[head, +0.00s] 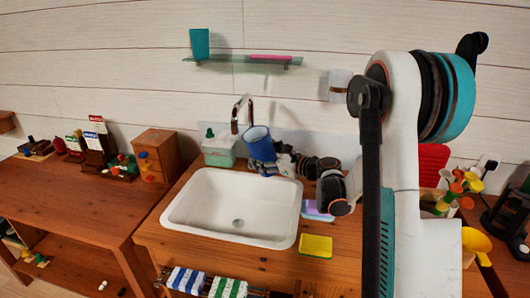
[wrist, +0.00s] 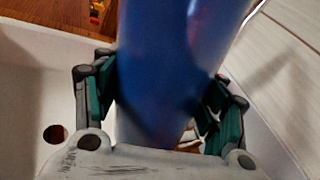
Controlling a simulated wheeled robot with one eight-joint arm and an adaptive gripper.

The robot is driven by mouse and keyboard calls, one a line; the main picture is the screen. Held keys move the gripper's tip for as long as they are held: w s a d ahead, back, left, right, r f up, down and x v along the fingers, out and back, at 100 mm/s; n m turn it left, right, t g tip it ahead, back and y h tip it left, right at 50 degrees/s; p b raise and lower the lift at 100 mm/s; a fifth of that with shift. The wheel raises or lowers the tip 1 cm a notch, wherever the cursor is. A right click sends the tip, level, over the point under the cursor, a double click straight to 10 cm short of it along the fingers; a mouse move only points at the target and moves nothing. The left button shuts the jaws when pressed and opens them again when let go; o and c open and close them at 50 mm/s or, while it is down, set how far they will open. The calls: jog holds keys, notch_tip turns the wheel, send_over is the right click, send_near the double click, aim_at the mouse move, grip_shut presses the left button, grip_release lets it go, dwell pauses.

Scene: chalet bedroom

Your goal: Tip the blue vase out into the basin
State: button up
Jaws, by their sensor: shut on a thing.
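The blue vase (head: 259,146) is held above the back right edge of the white basin (head: 172,205) in the head view. It looks slightly tilted, with its rim towards the upper left. My gripper (head: 277,158) is shut on it from the right. In the wrist view the vase (wrist: 165,75) fills the middle, between the two green-padded fingers of my gripper (wrist: 163,100). The basin's white wall (wrist: 30,95) and dark drain hole (wrist: 54,133) show at the left there. The basin looks empty in the head view. The inside of the vase is hidden.
A green-and-white box (head: 218,150) sits at the back left. A yellow sponge (head: 315,245) and a purple-and-blue sponge (head: 317,210) lie right of the basin. Striped towels (head: 205,284) hang in front.

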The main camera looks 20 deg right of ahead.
jog(key=n, duration=0.1)
jog(key=a+n+h, duration=0.1)
jog(key=n, duration=0.1)
jog(key=shift+s+a+f+g+h, duration=0.1)
jog(key=shift+a+f+g+h, duration=0.05)
jog(key=shift+a+g+h, duration=0.2)
jog(key=shift+d+n+g+h+p, duration=0.3)
jog(key=shift+n+p, duration=0.2)
jog(key=shift+n, duration=0.2)
jog(key=shift+d+r+n+h+p, duration=0.1)
jog(key=shift+r+n+h+p, duration=0.25)
jog(key=shift+r+n+p, duration=0.25)
jog(key=shift+f+n+h+b, duration=0.4)
jog(key=shift+f+n+b, duration=0.1)
jog(key=shift+f+b, duration=0.35)
jog(key=shift+r+n+h+p, duration=0.1)
jog(key=shift+n+h+p, duration=0.2)
jog(key=shift+n, duration=0.3)
jog(key=shift+a+f+n+h+b, duration=0.2)
jog(key=shift+f+n+h+b, duration=0.25)
jog(key=shift+f+b, duration=0.35)
jog(key=shift+a+f+n+h, duration=0.2)
jog(key=shift+a+n+h, duration=0.2)
jog(key=shift+n+h, duration=0.25)
jog(key=shift+a+f+n, duration=0.25)
jog(key=shift+f+n, duration=0.35)
jog(key=shift+s+a+f+n+h, duration=0.1)
jog(key=shift+a+f+n+h, duration=0.35)
jog(key=shift+a, duration=0.1)
